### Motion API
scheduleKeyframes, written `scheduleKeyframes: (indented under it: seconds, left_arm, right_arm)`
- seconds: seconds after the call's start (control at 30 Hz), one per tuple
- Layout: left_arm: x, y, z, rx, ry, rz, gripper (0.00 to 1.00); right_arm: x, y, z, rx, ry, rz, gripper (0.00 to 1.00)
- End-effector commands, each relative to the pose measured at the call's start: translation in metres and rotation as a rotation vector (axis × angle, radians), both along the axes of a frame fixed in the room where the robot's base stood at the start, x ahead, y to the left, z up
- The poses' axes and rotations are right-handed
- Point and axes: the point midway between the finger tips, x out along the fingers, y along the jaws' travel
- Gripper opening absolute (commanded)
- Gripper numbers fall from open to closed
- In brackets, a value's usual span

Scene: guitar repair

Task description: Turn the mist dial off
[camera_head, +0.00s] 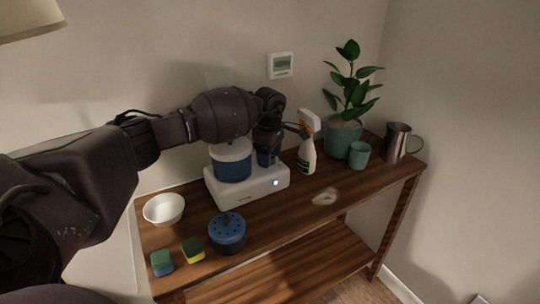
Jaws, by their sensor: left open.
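A white device (232,197) with a blue-and-white tank stands on the wooden table. On its front right is a small, pale round spot, which looks like the mist dial (276,183); its setting is too small to read. My left arm reaches across from the left, above and behind the device, hiding part of its back. My left gripper (301,129) is open beside the spray bottle's (307,155) orange and white head, above and right of the dial. I cannot tell whether it touches the bottle. My right gripper is not in view.
A wooden table (290,215) holds a white bowl (164,210), two sponges (193,250), a blue-topped round container (228,233), a potted plant (343,135), a teal cup (359,155) and a metal mug (397,142). A pale patch (325,196) lies on the otherwise clear right front.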

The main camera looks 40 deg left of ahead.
Motion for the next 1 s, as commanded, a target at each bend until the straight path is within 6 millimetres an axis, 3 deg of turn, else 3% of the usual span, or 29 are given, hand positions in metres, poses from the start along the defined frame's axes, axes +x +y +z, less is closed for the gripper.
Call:
scheduleKeyframes:
  seconds: [0.27,0.5,0.6,1.0]
  left_arm:
    - [0.0000,0.0001,-0.0003,0.000,0.000,0.000,0.63]
    - [-0.0001,0.0000,-0.0004,0.000,0.000,0.000,0.26]
    - [-0.0001,0.0000,-0.0004,0.000,0.000,0.000,0.15]
    - [-0.0003,0.0004,0.0008,0.002,0.000,0.095,0.15]
  right_arm:
    - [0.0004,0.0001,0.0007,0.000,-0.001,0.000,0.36]
    - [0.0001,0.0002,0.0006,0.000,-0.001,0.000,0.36]
    - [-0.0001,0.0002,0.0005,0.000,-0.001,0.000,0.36]
    - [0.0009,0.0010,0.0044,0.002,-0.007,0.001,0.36]
